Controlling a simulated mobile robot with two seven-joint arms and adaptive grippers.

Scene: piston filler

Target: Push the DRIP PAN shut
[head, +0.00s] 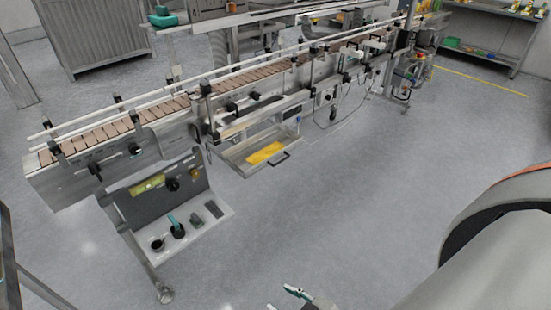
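The drip pan (241,157) is a shallow metal tray low on the front of the conveyor machine. My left gripper is out of view.
The conveyor (175,104) runs from left to far right behind the pan. A control stand (160,195) with a small shelf of tools stands left of the pan. The floor (350,200) in front and right of the pan is clear. A workbench (485,50) stands at the far right.

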